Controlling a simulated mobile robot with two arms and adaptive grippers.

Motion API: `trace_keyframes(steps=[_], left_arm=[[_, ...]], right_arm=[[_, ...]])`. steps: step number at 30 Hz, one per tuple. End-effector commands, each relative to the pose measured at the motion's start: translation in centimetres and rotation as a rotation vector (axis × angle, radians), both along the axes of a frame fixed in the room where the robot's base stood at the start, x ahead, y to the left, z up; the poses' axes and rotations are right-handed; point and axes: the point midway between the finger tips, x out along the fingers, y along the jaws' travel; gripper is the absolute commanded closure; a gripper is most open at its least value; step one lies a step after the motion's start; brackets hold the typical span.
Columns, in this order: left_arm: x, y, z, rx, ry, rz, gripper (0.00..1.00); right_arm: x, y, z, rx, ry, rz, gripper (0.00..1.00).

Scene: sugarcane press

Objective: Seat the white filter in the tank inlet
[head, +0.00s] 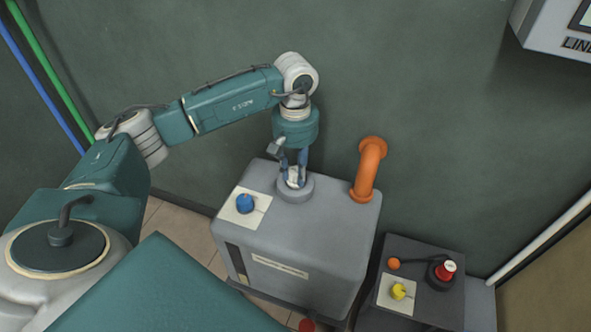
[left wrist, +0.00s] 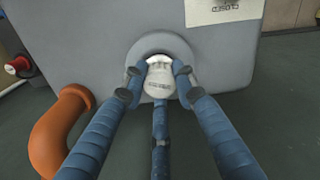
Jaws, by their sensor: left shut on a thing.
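The white filter (head: 293,177) is between the blue fingers of my left gripper (head: 292,172), at the grey round inlet collar (head: 296,193) on top of the grey tank (head: 283,240). My left gripper points down and is shut on the filter. In the left wrist view, the fingertips (left wrist: 159,75) close around the white filter (left wrist: 159,83), which appears within the ring of the inlet (left wrist: 160,43). The filter's lower end is hidden, so I cannot tell how deep it sits. My right gripper is not in view.
An orange pipe (head: 368,170) rises from the tank top, right of the inlet. A blue valve knob (head: 244,203) sits on a pale plate (head: 233,216) at front left. A lower dark stand (head: 420,314) carries a yellow knob (head: 399,291) and a red button (head: 445,268). The wall is close behind.

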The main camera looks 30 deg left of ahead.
Motion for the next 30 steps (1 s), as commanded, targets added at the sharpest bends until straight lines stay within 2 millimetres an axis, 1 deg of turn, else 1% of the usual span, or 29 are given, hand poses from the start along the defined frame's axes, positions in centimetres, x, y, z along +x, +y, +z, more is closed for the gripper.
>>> trace_keyframes(steps=[8, 9, 22, 25, 26, 27, 30], left_arm=[[0.0, 0.0, -0.5, 0.0, 0.0, 0.0, 0.98], [0.0, 0.0, -0.4, 0.0, 0.0, 0.0, 0.65], [0.0, 0.0, -0.4, 0.001, 0.001, 0.0, 0.65], [0.0, 0.0, -0.4, 0.001, 0.001, 0.0, 0.65], [0.0, 0.0, -0.2, 0.0, 0.0, 0.0, 0.65], [0.0, 0.0, 0.0, 0.0, 0.0, 0.0, 0.65], [0.0, 0.0, 0.4, 0.0, 0.0, 0.0, 0.65]], right_arm=[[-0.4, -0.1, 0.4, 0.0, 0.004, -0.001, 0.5], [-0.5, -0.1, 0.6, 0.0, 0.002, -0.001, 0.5], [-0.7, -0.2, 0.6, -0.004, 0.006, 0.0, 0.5], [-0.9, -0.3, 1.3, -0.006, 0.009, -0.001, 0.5], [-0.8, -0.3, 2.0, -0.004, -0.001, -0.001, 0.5], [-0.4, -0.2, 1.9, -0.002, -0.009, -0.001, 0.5], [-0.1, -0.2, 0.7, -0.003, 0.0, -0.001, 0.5]])
